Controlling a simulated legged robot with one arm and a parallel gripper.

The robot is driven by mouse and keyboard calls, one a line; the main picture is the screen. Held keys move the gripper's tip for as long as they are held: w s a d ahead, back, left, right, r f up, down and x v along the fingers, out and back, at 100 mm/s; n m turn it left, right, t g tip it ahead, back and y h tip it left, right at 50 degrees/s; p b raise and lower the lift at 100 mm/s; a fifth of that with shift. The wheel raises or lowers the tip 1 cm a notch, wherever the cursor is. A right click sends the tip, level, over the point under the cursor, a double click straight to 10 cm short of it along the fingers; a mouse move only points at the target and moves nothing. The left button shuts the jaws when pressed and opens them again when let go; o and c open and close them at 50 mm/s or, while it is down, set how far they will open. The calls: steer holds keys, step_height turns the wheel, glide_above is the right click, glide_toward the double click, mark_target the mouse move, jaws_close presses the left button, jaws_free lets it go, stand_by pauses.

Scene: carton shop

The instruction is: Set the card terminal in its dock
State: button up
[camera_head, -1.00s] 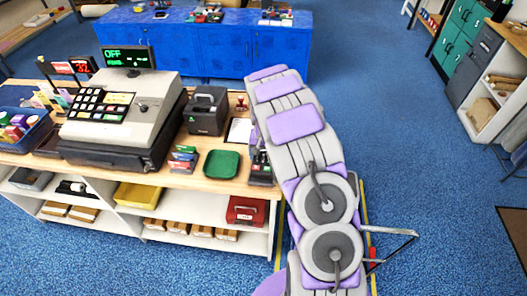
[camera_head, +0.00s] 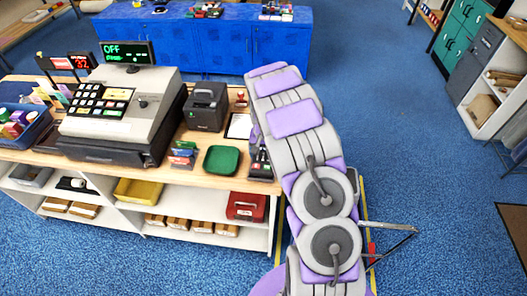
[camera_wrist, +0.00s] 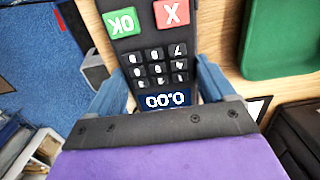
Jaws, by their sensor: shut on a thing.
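The card terminal (camera_wrist: 155,50) is dark with a number pad, a green OK key, a red X key and a small display reading 0.00. In the wrist view it sits between the blue-grey fingers of my gripper (camera_wrist: 163,80), which is shut on it. In the head view a dark unit with small coloured keys (camera_head: 259,166) shows at the counter's right end, partly behind my arm. I cannot tell there where terminal ends and dock begins. My gripper is hidden by my arm in that view.
The wooden counter (camera_head: 130,176) carries a green tray (camera_head: 222,160), a black printer (camera_head: 205,107), a clipboard (camera_head: 240,126), small coloured cards (camera_head: 182,155) and a cash register (camera_head: 125,108). A blue cabinet (camera_head: 200,45) stands behind.

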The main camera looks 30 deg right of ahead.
steer(key=shift+r, duration=0.1)
steer(key=o, duration=0.7)
steer(key=shift+o, duration=0.2)
step_height(320, 180, up, 17)
steer(key=p, duration=0.1)
steer(key=shift+r, duration=0.15)
stand_by(0.4)
steer(key=s+a+r+n+b, duration=0.1)
steer(key=s+a+r, duration=0.3)
steer(key=s, duration=0.5)
steer(key=s+a+r+n+b, duration=0.1)
steer(key=s+a+r+n, duration=0.1)
steer(key=s+a, duration=0.55)
steer(key=s+a+f+n+b, duration=0.1)
steer(key=s+a+n, duration=0.1)
steer(key=s, duration=0.9)
steer(key=s+a+f+n+g+b, duration=0.1)
steer(key=s+a, duration=0.1)
steer(key=s, duration=1)
steer(key=shift+a+f+n+g+b, duration=0.3)
steer(key=shift+a+n+b, duration=0.1)
